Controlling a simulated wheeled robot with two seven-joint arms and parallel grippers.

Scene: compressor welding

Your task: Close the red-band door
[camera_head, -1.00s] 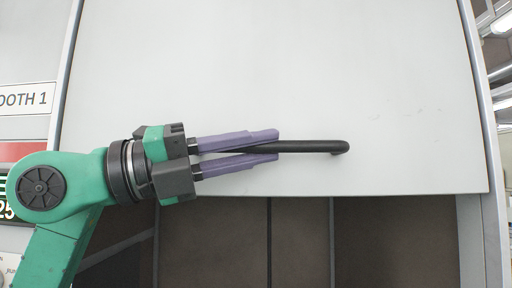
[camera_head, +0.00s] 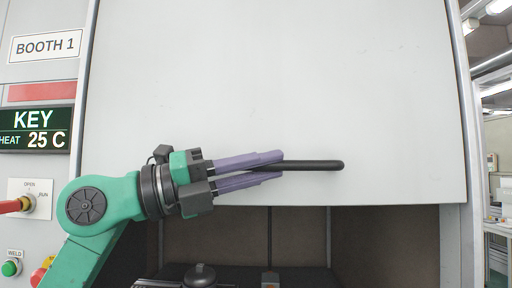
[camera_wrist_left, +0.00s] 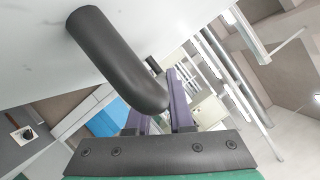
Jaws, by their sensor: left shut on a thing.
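The door (camera_head: 270,90) is a large white panel across the booth front, its lower edge above a dark opening. A red band (camera_head: 40,92) is on the wall left of it, under the BOOTH 1 sign (camera_head: 46,46). My left gripper (camera_head: 280,167) is shut on the left part of the door's black bar handle (camera_head: 315,165), near the panel's lower edge. The handle also crosses the left wrist view (camera_wrist_left: 115,60), where its curved end lies between the purple fingers. My right gripper is in neither view.
The booth's dark interior (camera_head: 385,240) shows below the door, with a dark, knobbed object (camera_head: 200,275) at the bottom. A KEY/HEAT display (camera_head: 36,129), a switch (camera_head: 27,203) and a green WELD button (camera_head: 11,268) are on the left wall.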

